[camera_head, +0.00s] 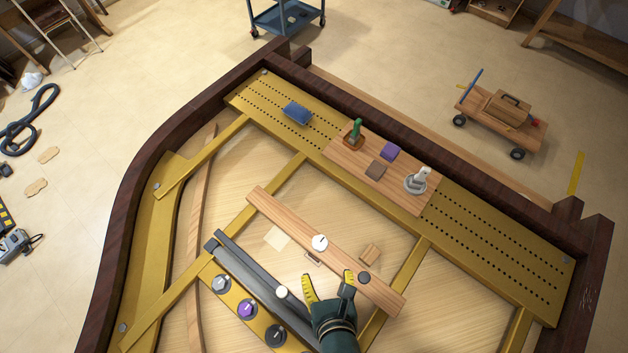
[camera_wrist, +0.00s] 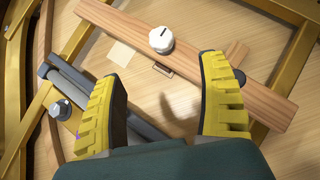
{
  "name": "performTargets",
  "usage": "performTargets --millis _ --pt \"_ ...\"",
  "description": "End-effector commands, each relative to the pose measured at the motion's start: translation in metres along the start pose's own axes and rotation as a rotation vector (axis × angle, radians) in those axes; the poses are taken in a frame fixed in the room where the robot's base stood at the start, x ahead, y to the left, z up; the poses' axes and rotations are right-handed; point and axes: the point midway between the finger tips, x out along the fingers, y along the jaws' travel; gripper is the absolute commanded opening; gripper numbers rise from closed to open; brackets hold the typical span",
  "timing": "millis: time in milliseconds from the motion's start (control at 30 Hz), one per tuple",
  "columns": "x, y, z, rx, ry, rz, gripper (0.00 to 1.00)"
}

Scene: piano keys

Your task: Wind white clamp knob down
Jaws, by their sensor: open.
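The white clamp knob (camera_head: 320,242) stands on a long wooden bar (camera_head: 285,217) laid across the gold frame. In the wrist view the white knob (camera_wrist: 161,40) shows a dark slot line on top and lies beyond and between my fingertips. My gripper (camera_head: 328,283) is open and empty, its yellow-padded fingers spread on the near side of the bar. In the wrist view my gripper (camera_wrist: 163,78) has nothing between its fingers, and the knob is clear of them. A dark knob (camera_head: 363,277) on the same bar is beside my right finger, which partly hides it in the wrist view.
A small wooden block (camera_head: 370,253) lies beyond the bar. A wooden board (camera_head: 345,166) holds several small items farther back.

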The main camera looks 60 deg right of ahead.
Motion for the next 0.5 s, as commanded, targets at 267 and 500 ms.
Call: performTargets --millis 267,500 --pt "0.031 -0.001 -0.007 -0.008 0.004 -0.001 0.75" --pt "0.088 0.000 -0.007 -0.006 0.003 0.001 0.75"
